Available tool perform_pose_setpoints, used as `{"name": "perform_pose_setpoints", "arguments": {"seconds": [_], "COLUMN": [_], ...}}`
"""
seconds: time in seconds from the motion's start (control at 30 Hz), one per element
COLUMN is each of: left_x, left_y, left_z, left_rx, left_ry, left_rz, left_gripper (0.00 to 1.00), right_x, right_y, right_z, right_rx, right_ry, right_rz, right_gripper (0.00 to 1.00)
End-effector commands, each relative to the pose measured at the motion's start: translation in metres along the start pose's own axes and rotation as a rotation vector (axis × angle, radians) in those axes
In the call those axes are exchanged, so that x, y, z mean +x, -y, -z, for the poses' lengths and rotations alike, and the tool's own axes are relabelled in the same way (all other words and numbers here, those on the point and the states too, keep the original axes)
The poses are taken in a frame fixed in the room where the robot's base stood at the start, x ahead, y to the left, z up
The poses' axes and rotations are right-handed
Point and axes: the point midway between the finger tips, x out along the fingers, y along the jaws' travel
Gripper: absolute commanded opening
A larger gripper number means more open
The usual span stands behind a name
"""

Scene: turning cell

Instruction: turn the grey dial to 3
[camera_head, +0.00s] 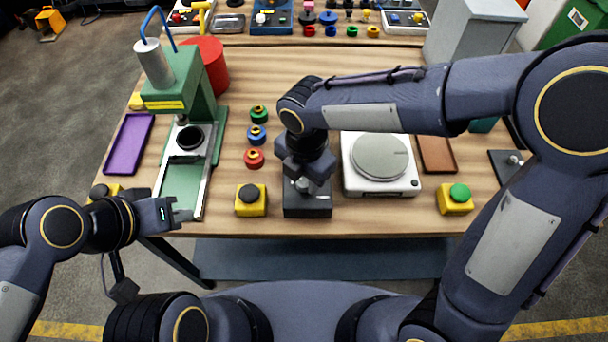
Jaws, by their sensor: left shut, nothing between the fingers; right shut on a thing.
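The grey dial (303,186) sits on a dark box (307,208) near the table's front edge, at the middle of the view. My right gripper (304,180) points down over the box and is shut on the dial, covering most of it. The dial's scale and pointer cannot be read from here. My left gripper (187,216) is shut and empty, at the table's front edge by the lower end of the green press.
A green press (187,85) stands at left, with a purple tray (129,144) beside it. A yellow box with a black button (251,199) is just left of the dial box. A white scale (381,164) is to the right, then a yellow box with a green button (457,198).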

Motion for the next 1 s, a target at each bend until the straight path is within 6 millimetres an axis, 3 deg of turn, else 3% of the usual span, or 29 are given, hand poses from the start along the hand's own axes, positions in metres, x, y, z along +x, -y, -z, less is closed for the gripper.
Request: {"name": "perform_pose_setpoints", "arguments": {"seconds": [0.37,1.0], "left_x": [0.003,0.014], "left_y": [0.002,0.006], "left_z": [-0.002,-0.007], "left_rx": [0.000,0.000], "left_ry": [0.000,0.000], "left_rz": [0.000,0.000], "left_gripper": [0.00,0.00], "right_x": [0.000,0.000], "right_y": [-0.001,-0.002], "right_z": [0.000,0.000], "right_rx": [0.156,0.750], "right_ry": [0.005,0.022], "right_rz": [-0.002,-0.004], "right_gripper": [0.09,0.09]}}
